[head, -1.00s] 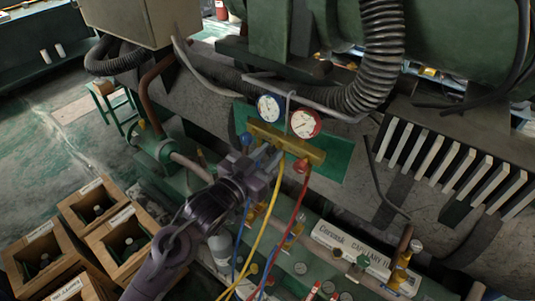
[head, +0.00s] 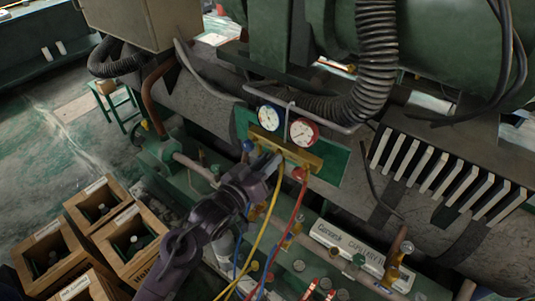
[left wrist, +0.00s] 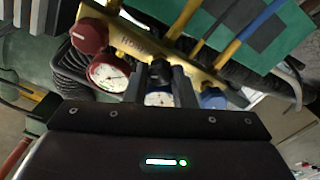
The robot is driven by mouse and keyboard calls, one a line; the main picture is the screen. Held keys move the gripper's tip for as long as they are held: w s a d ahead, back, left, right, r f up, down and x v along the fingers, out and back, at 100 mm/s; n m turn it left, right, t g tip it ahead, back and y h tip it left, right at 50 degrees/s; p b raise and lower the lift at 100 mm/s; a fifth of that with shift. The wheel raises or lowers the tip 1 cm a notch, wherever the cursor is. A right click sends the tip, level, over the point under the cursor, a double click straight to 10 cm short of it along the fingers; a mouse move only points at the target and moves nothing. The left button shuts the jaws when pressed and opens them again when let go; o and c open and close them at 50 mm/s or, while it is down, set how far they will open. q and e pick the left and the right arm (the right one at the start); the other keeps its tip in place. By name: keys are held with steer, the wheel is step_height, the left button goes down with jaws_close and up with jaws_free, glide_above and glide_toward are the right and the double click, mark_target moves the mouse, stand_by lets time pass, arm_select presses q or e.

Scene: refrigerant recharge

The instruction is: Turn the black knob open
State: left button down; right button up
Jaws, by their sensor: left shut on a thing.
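The brass manifold (head: 312,158) sits on a green panel, with a blue-rimmed gauge (head: 269,118) and a red-rimmed gauge (head: 303,131). My left gripper (head: 275,160) reaches the manifold's front between the blue knob (head: 247,146) and the red knob (head: 299,174). In the left wrist view, the black knob (left wrist: 160,69) lies between the fingertips of my left gripper (left wrist: 161,75), which is shut on it. In the head view the gripper hides the black knob. My right gripper is not in view.
Yellow, red (head: 290,215) and blue hoses hang below the manifold, close to my left arm. A white box (head: 347,248) lies on the shelf below. Wooden crates (head: 98,205) stand at the lower left. A ribbed black hose (head: 376,60) runs above.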

arm_select(q)
steer(key=n+p, duration=0.3)
steer(key=n, duration=0.1)
steer(key=shift+r+n+p, duration=0.2)
steer(key=shift+n+p, duration=0.1)
steer(key=shift+p, duration=0.1)
steer(key=n+p, duration=0.3)
steer(key=shift+n, duration=0.4)
steer(key=shift+f+n+p, duration=0.15)
steer(key=shift+n+p, duration=1)
steer(key=shift+n, duration=0.5)
steer(key=shift+f+n+p, duration=0.1)
steer(key=shift+n+p, duration=1)
steer(key=shift+n, duration=0.55)
steer(key=c, duration=1.2)
jaws_free()
steer(key=shift+f, duration=0.1)
